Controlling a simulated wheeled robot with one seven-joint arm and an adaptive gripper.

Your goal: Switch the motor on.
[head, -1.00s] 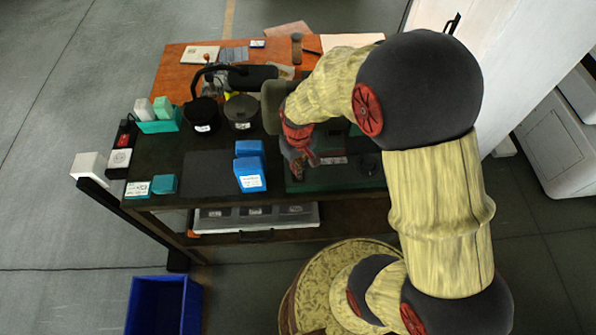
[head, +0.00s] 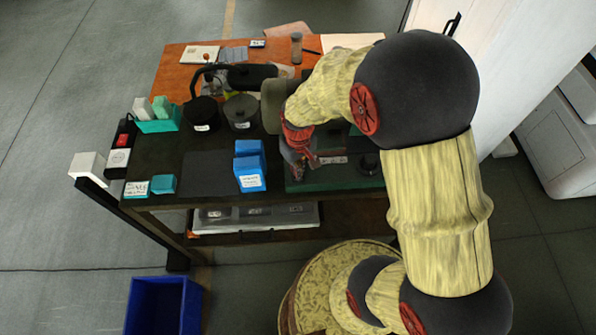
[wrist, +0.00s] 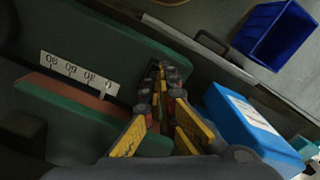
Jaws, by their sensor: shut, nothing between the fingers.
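My gripper (head: 299,172) is over the dark green base (head: 325,185) of a machine on the bench, just right of the blue boxes. In the wrist view my gripper (wrist: 158,72) has its yellow fingers together, with nothing between them. Beside them in that view lies a white scale plate (wrist: 78,73) with numbers, seen upside down, on the green machine body. My arm covers much of the machine in the head view. I cannot make out a motor switch for certain. A small red switch-like part (head: 122,140) sits at the bench's left edge.
Blue boxes (head: 249,172) stand left of my gripper; one blue box (wrist: 240,115) is close in the wrist view. Two dark pots (head: 202,112) stand behind. A dark mat (head: 208,174) lies clear. A blue bin (head: 162,305) stands on the floor.

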